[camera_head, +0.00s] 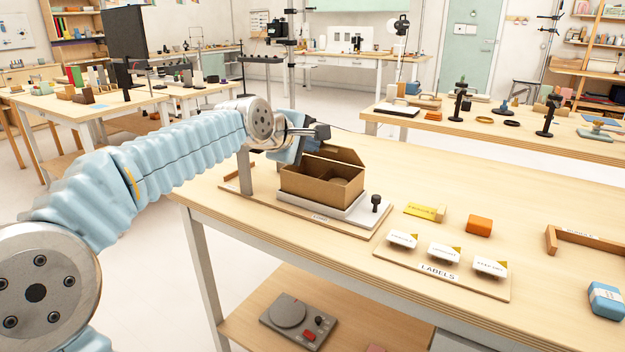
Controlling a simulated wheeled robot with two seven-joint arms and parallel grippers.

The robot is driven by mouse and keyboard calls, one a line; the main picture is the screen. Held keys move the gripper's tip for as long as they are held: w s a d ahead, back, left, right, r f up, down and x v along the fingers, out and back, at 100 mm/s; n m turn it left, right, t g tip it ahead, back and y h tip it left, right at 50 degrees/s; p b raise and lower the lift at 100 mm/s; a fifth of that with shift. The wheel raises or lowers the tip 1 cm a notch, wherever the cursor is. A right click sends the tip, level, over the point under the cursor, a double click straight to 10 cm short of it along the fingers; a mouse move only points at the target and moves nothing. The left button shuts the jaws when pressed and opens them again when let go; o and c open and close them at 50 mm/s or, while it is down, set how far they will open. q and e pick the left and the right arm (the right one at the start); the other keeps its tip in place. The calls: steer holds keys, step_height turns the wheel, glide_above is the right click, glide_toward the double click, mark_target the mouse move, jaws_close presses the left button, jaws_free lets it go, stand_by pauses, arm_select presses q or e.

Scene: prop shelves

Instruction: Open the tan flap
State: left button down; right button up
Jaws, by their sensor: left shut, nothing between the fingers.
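A brown cardboard box (312,188) stands on a white base on the wooden table. Its tan flap (336,155) runs along the back edge of the box and stands raised and tilted; the inside of the box shows in front of it. My left gripper (322,132) is shut and empty, just above the back left of the box beside the flap. I cannot tell whether its fingertips touch the flap. My right gripper is not in view.
A black knob (375,203) stands on the base right of the box. A labels board (440,268), a yellow piece (424,211) and an orange block (479,225) lie further right. The table (400,170) behind them is clear.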

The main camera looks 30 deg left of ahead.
arm_select(q)
steer(key=shift+w+r, duration=0.6)
steer(key=shift+w+d, duration=0.1)
steer(key=shift+w+r, duration=0.35)
steer(key=shift+w, duration=0.25)
steer(key=shift+w+r, duration=0.3)
steer(key=shift+w, duration=0.4)
steer(key=shift+w+d+r, duration=0.1)
steer(key=shift+w+r, duration=0.1)
steer(key=shift+w, duration=0.5)
steer(key=shift+w+d+r, duration=0.1)
steer(key=shift+w+r, duration=0.1)
steer(key=shift+w, duration=1.8)
